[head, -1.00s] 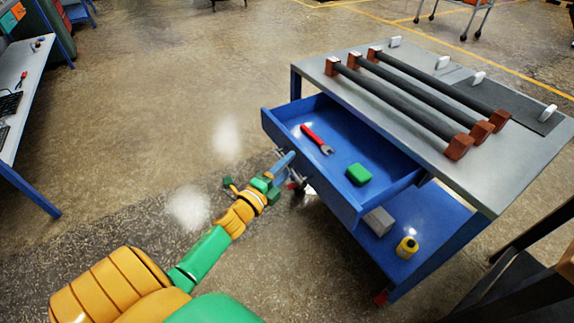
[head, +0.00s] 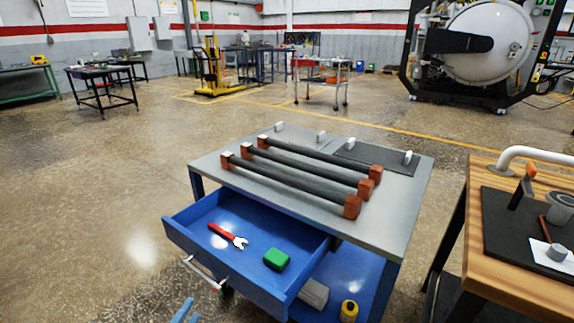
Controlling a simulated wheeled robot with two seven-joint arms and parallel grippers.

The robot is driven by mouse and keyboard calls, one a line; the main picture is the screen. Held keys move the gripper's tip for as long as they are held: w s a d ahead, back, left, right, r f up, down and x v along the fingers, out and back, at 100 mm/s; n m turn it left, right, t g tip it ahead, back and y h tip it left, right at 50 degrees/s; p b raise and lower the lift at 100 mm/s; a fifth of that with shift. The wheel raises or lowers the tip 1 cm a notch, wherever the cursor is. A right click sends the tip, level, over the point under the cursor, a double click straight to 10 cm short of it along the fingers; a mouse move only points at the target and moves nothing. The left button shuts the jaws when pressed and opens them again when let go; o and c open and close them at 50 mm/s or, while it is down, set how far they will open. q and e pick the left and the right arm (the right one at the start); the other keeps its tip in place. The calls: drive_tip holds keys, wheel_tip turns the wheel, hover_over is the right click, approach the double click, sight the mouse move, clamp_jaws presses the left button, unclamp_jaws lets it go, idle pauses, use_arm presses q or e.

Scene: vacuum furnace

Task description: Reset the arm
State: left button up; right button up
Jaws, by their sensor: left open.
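My left gripper (head: 183,311) shows only as blue fingertips at the bottom edge of the head view. It is open and empty, below and apart from the handle (head: 205,272) of the open blue drawer (head: 180,238). The rest of my left arm is out of the picture. My right gripper is not in view. A red wrench (head: 228,235) and a green block (head: 276,259) lie in the drawer.
The drawer juts from a workbench (head: 402,200) with several dark bars on top. A grey block (head: 313,293) and yellow container (head: 349,311) are on its lower shelf. A wooden table (head: 500,270) stands at right. Floor at left is clear.

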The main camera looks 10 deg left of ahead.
use_arm(q)
drive_tip(key=s+d+f+n+g, duration=0.3)
drive_tip(key=s+f+n+g, duration=0.1)
drive_tip(key=s+f, duration=0.4)
drive_tip(key=s+d+f+n+g, duration=0.35)
drive_tip(key=s+f, duration=0.25)
drive_tip(key=f, duration=0.5)
drive_tip(key=s+d+f+n+g, duration=0.25)
drive_tip(key=s+f+g, duration=0.25)
drive_tip(key=s+f, duration=0.3)
drive_tip(key=s+d+f+n+g, duration=0.3)
drive_tip(key=s+f, duration=0.1)
drive_tip(key=s, duration=0.5)
wheel_tip(320, 180, up, 15)
drive_tip(key=w+p, duration=0.1)
drive_tip(key=p, duration=1.3)
drive_tip(key=shift+a+h+p, duration=0.35)
drive_tip(key=shift+h, duration=0.05)
